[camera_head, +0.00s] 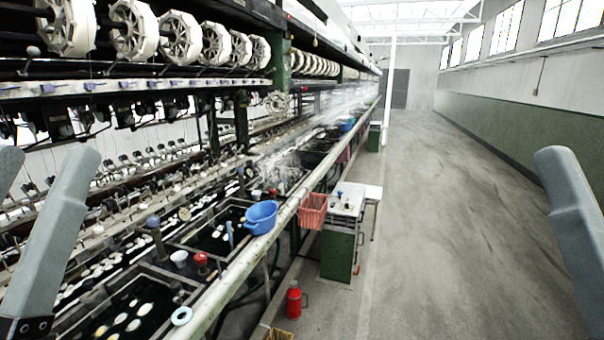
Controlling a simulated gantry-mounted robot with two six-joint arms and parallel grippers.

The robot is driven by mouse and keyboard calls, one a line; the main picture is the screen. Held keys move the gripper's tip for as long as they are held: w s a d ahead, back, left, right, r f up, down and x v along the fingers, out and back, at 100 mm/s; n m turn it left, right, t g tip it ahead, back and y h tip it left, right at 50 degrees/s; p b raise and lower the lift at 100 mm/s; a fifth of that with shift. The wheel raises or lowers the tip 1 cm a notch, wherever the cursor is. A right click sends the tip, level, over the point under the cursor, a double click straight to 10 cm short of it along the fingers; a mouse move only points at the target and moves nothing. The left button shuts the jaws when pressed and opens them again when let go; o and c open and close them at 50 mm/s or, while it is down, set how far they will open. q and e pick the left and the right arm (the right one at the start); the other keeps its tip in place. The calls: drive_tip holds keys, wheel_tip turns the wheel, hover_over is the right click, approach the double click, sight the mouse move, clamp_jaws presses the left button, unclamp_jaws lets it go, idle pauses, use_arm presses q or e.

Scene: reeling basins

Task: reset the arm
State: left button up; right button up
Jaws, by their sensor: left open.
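My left gripper (46,160) shows at the left edge, with two grey fingers pointing up and a gap between them. It is open and nothing shows between the fingers. Its dark base is partly cut off at the bottom left corner. My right gripper (573,225) shows only as a single grey finger at the right edge; the rest is out of view, so its opening cannot be told. Neither gripper appears to touch anything.
Reeling basins (128,305) run along the left under a rack of white reels (182,38). A blue basin (261,217) and a red basket (313,210) sit by the pale rail. A green cabinet (338,255) and red flask (294,300) stand beside the clear aisle (440,230).

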wheel_tip(320, 180, up, 38)
drive_tip(key=p, duration=3.8)
